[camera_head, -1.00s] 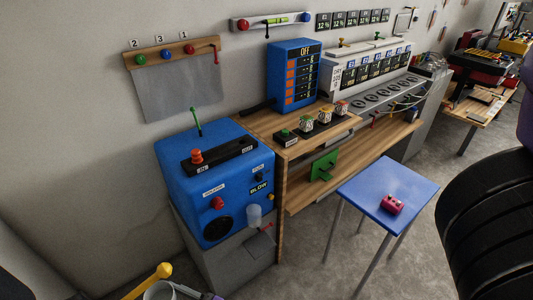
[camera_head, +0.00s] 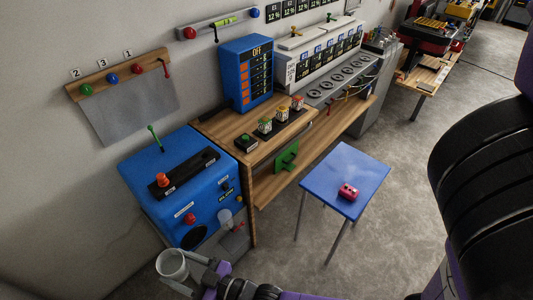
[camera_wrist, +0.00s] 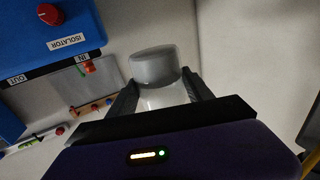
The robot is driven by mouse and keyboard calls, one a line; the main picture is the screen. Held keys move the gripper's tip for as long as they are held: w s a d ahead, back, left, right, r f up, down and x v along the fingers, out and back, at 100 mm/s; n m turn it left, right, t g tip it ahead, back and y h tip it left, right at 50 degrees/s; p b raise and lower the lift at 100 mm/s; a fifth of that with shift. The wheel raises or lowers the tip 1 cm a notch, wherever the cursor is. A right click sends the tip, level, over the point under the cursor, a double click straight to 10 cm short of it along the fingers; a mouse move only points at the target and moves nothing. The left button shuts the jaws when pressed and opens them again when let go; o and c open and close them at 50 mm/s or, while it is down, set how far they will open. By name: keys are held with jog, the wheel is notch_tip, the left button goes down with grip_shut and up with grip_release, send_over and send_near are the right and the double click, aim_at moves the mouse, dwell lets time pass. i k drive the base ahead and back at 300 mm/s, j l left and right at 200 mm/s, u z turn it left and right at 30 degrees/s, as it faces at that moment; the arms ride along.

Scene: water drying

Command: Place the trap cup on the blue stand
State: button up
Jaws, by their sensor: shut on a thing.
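A translucent grey-white cup (camera_head: 172,264), which I take to be the trap cup, is between the fingers of my gripper (camera_head: 188,272) at the bottom of the head view. My gripper is shut on it. In the wrist view the cup (camera_wrist: 153,66) stands out past both fingers; its lower part is hidden behind the gripper body. The blue stand (camera_head: 322,183) is a square blue-topped table on thin legs, to the right of and apart from my gripper. A small red block with holes (camera_head: 348,191) lies on its top.
A wooden bench (camera_head: 265,190) with several jars lies behind. Floor (camera_head: 290,245) between the machine and the stand is clear.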

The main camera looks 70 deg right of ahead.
aim_at(364, 168)
jog(key=k+l+z, duration=0.1)
jog(key=z, duration=0.4)
jog(key=k+l+z, duration=0.1)
jog(key=z, duration=0.4)
jog(key=l+z, duration=0.15)
jog(key=z, duration=0.35)
jog(key=k+l+z, duration=0.1)
jog(key=z, duration=0.4)
jog(key=l+z, duration=0.2)
jog(key=z, duration=0.3)
jog(key=l+z, duration=0.15)
jog(key=z, duration=0.35)
jog(key=i, duration=0.05)
